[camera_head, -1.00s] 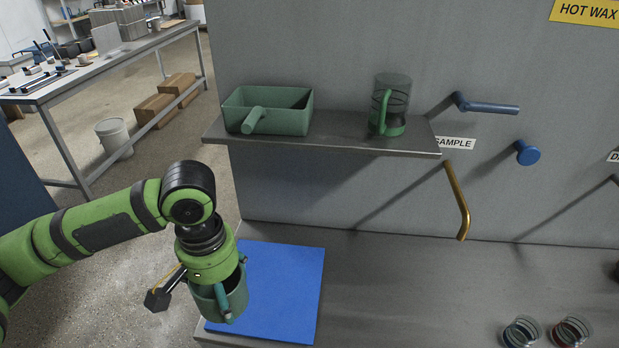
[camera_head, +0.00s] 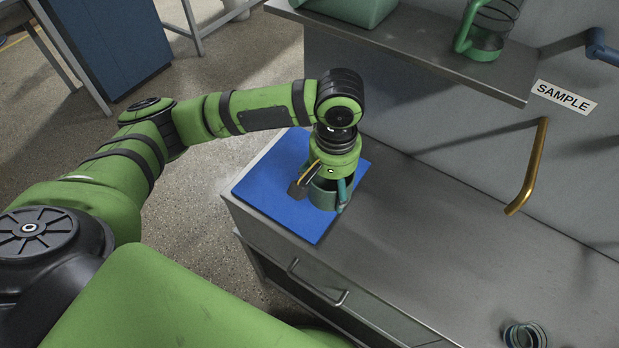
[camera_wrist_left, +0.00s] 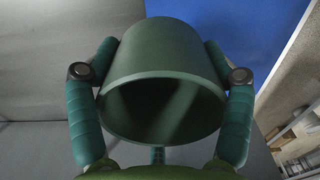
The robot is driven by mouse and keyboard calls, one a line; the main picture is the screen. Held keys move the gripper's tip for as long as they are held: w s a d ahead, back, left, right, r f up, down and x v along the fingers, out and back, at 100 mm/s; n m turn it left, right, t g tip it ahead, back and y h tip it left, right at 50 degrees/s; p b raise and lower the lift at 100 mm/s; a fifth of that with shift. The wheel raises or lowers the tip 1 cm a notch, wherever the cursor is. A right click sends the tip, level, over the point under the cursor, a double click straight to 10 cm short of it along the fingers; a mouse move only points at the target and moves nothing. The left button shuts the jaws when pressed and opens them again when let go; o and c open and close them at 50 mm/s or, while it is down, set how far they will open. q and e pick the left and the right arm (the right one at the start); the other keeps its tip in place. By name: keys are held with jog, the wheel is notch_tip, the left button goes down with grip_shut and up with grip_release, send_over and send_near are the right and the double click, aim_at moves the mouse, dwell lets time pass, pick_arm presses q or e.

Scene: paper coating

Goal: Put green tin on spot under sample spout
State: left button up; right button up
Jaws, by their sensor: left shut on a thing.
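The green tin (camera_head: 321,197) is a dark green open cup at the end of my left arm, over or on the right part of the blue mat; I cannot tell whether it touches. My left gripper (camera_head: 328,190) is shut on it. In the left wrist view the tin (camera_wrist_left: 165,55) sits between the two teal fingers, its open mouth facing the camera. The sample spout (camera_head: 530,170) is a bent brass pipe on the wall, right of the tin, near the SAMPLE label (camera_head: 563,97). The grey counter (camera_head: 450,235) below it is bare. My right gripper does not show.
The blue mat (camera_head: 270,200) lies at the counter's left end. Above, a shelf (camera_head: 420,55) holds a green box (camera_head: 350,8) and a green-handled jug (camera_head: 485,40). A glass (camera_head: 525,335) stands at the lower right. The middle of the counter is clear.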

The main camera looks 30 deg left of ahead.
aim_at(314, 177)
pick_arm(q)
jog(key=a, duration=0.1)
jog(key=w+a+f, duration=0.1)
jog(key=a, duration=0.1)
jog(key=a+f, duration=0.1)
jog(key=shift+w+a+f, duration=0.15)
jog(key=shift+w, duration=0.15)
jog(key=shift+w+a+f+p, duration=0.15)
jog(key=shift+w+a+f, duration=0.15)
jog(key=shift+a+f, duration=0.15)
jog(key=shift+w+a+f+p, duration=0.15)
jog(key=shift+w+a+f, duration=0.2)
jog(key=shift+a, duration=0.2)
jog(key=shift+a+f, duration=0.2)
jog(key=shift+w+f, duration=0.1)
jog(key=shift+f, duration=0.2)
notch_tip(314, 177, down, 4)
jog(key=shift+r, duration=0.25)
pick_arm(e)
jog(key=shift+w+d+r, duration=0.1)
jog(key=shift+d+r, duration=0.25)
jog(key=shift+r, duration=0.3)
pick_arm(q)
jog(key=shift+p, duration=0.3)
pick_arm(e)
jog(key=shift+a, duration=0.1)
